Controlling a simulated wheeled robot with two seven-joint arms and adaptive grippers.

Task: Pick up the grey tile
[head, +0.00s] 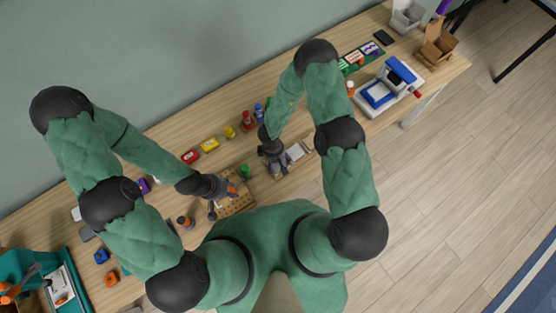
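A small flat grey piece (87,233), which looks like the grey tile, lies on the left part of the wooden table, left of my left arm. My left gripper (215,207) is low over a wooden board with holes (238,206), well to the right of that piece. My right gripper (281,170) points down beside a shallow wooden tray with a pale flat piece (296,152). Both grippers are small and dark here, and I cannot tell whether their fingers are open or hold anything.
Red (190,157), yellow (209,145) and blue (102,256) pieces lie along the table (160,127). A teal station (75,281) stands at the far left. Wall runs behind.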

